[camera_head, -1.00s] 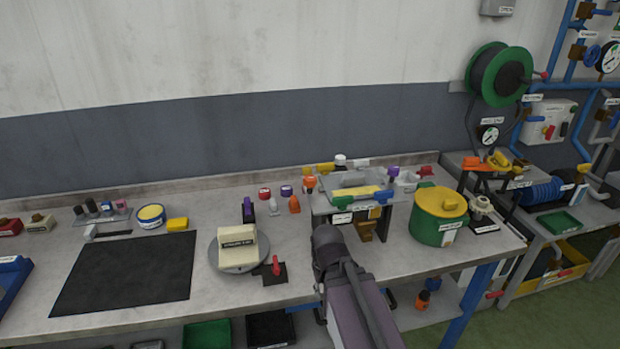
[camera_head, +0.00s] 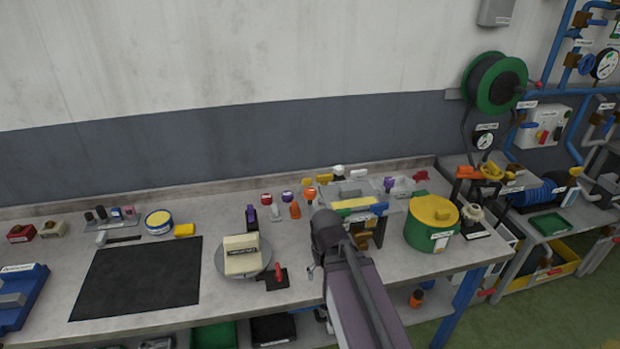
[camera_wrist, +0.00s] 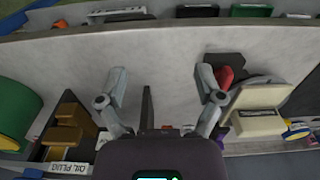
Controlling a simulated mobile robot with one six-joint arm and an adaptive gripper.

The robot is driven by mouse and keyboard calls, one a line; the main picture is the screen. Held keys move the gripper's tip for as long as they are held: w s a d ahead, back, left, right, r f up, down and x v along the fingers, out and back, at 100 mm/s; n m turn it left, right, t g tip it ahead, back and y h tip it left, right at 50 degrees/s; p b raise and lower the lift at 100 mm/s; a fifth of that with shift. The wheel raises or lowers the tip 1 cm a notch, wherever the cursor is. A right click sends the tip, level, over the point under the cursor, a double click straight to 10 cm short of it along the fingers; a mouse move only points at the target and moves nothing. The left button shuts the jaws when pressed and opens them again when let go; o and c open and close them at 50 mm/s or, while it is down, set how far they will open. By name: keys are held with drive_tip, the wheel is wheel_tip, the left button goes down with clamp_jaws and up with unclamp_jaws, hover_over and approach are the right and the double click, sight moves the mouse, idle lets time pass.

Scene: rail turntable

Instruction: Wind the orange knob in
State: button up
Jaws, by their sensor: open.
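Two orange knob-like pieces stand near the back of the bench in the head view. One orange knob (camera_head: 310,193) is just left of the grey box-like fixture (camera_head: 350,190); the other orange piece (camera_head: 294,210) stands a little nearer and to the left. I cannot tell which is the task's knob. My wrist hides part of the fixture's front. My gripper (camera_wrist: 161,71) is open and empty above the bench, its fingers spread wide. Between them are bare bench and a dark upright bar (camera_wrist: 147,107). A small orange-red patch (camera_wrist: 167,128) shows at my gripper body's edge.
A round turntable (camera_head: 226,265) carries a cream block (camera_head: 242,253), with a red-handled lever (camera_head: 277,272) beside it. A green pot with a yellow lid (camera_head: 433,212) stands right of my arm. A black mat (camera_head: 137,278) leaves free room at left.

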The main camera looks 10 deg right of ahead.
wheel_tip(320, 180, up, 16)
drive_tip(key=w+p, duration=0.2)
drive_tip(key=p, duration=1.3)
wheel_tip(320, 180, up, 8)
drive_tip(key=n+p, duration=0.8)
drive_tip(key=n, duration=1)
hover_over(310, 190)
drive_tip(key=shift+f+b, duration=0.1)
drive_tip(key=shift+b, duration=0.2)
wheel_tip(310, 190, down, 14)
drive_tip(key=b, duration=1.3)
drive_tip(key=shift+r, duration=0.25)
